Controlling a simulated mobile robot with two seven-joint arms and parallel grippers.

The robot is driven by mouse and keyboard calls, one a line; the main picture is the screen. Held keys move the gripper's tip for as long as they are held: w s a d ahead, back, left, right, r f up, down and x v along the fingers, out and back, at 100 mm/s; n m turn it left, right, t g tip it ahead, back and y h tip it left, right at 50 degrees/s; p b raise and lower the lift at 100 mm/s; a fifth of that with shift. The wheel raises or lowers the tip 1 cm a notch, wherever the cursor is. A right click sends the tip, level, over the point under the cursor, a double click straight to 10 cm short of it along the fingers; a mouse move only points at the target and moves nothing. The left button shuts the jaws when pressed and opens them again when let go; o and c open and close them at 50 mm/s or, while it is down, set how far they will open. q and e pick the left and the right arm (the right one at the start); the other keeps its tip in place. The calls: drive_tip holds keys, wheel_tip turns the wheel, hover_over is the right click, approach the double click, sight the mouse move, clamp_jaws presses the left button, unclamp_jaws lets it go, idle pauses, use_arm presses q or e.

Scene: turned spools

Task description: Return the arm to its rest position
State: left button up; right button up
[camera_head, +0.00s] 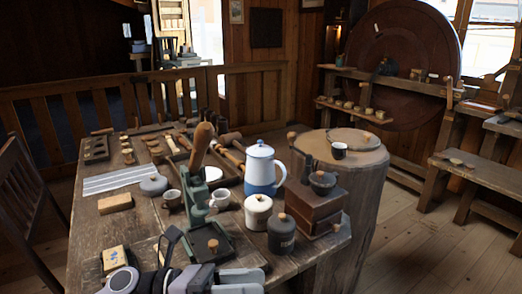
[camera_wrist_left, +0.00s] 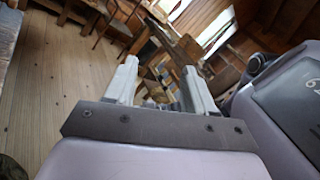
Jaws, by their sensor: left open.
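My left gripper (camera_head: 262,282) is low in the head view, at the front edge of the wooden workbench (camera_head: 120,232). Its two pale fingers point right and are apart, with nothing seen between them. In the left wrist view my left gripper (camera_wrist_left: 160,75) shows both fingers spread, with distant furniture visible through the gap. My left arm comes in along the bottom of the head view and hides part of the bench's front. My right gripper is in neither view.
Near the gripper stand a dark lidded jar (camera_head: 281,238), a cream jar (camera_head: 258,213), a green press (camera_head: 197,195) and a blue-white coffee pot (camera_head: 262,172). A wooden box (camera_head: 315,206) is at the bench's right. The floor (camera_head: 440,245) at right is open.

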use_arm(q)
drive_tip(key=w+a+f+n+t+y+p, duration=0.1)
drive_tip(key=a+f+n+t+y, duration=0.3)
drive_tip(key=n, duration=0.6)
drive_tip(key=w+a+f+n+t+y+p, duration=0.1)
drive_tip(key=a+n+t+y, duration=0.1)
drive_tip(key=n+t, duration=0.7)
drive_tip(key=w+a+f+n+t+y+p, duration=0.1)
drive_tip(key=a+f+n+t+y, duration=0.2)
drive_tip(key=n, duration=0.9)
drive_tip(key=s+a+f+n+g+y, duration=0.3)
drive_tip(key=s+a+f+n+y, duration=0.1)
drive_tip(key=s+f+n, duration=0.3)
drive_tip(key=s+a+f+n+g+y+p, duration=0.1)
drive_tip(key=s+a+f+n+g+y, duration=0.2)
drive_tip(key=s+a+f+n, duration=0.2)
wheel_tip(320, 180, down, 4)
drive_tip(key=shift+s+r+n+y, duration=0.1)
drive_tip(key=shift+s+n+y, duration=0.3)
drive_tip(key=shift+s+n, duration=0.75)
